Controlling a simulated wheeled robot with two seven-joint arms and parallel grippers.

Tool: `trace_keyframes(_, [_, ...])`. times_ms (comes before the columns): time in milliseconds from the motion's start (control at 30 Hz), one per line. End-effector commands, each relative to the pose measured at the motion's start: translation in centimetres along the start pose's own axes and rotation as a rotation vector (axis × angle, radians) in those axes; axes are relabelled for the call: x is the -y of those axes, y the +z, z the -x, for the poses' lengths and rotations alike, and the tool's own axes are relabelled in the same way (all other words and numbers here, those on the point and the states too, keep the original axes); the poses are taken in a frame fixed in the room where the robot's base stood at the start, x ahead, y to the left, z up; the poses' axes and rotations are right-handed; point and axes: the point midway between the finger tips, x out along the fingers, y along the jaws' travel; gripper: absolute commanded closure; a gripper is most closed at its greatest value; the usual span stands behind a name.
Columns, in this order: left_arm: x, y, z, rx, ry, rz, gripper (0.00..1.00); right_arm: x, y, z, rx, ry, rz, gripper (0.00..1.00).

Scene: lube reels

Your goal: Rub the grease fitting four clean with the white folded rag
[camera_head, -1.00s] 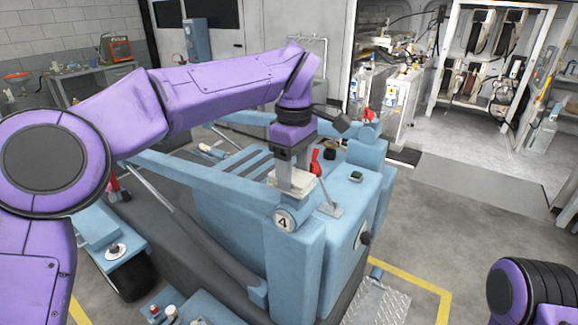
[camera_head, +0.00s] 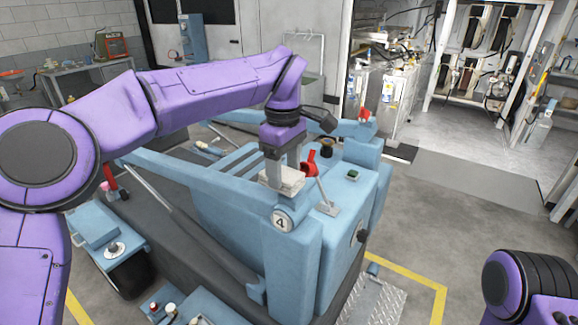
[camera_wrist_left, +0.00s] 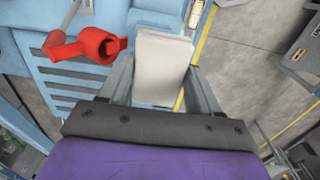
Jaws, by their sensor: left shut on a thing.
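The white folded rag (camera_head: 284,179) is held between the fingers of my left gripper (camera_head: 282,172), just above the blue machine arm by the round tag marked 4 (camera_head: 282,219). In the left wrist view the rag (camera_wrist_left: 161,66) is a pale flat pad between the two grey fingers of the left gripper (camera_wrist_left: 160,85). Grease fitting four itself is not visible; the rag and gripper may hide it. I cannot tell whether the rag touches the surface beneath. My right gripper is out of view; only part of my right arm shows at the lower right.
The blue machine (camera_head: 335,215) fills the middle. Open floor (camera_head: 450,225) lies to the right.

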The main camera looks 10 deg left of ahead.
Motion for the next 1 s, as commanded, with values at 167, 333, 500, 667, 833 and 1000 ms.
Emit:
trace_keyframes(167, [0.0,0.0,0.0,0.000,0.000,0.000,0.61,0.0,0.0,-0.1,0.000,0.000,0.000,0.57])
trace_keyframes(333, [0.0,0.5,-0.1,0.000,0.000,0.000,0.61,0.0,0.0,0.0,0.000,0.000,0.000,0.57])
trace_keyframes(500, [0.0,1.5,-0.2,0.000,0.000,0.000,0.61,0.0,0.0,0.0,0.000,0.000,0.000,0.57])
trace_keyframes(667, [0.0,2.4,-0.3,0.001,0.000,-0.001,0.61,0.0,0.0,0.0,0.000,0.000,0.000,0.57])
trace_keyframes(833, [0.0,2.5,-0.3,0.001,-0.001,0.000,0.61,0.0,0.0,0.0,0.000,0.000,0.000,0.57])
trace_keyframes(1000, [0.0,2.3,-0.3,0.001,-0.001,0.001,0.61,0.0,-0.1,0.1,0.000,0.000,0.000,0.57])
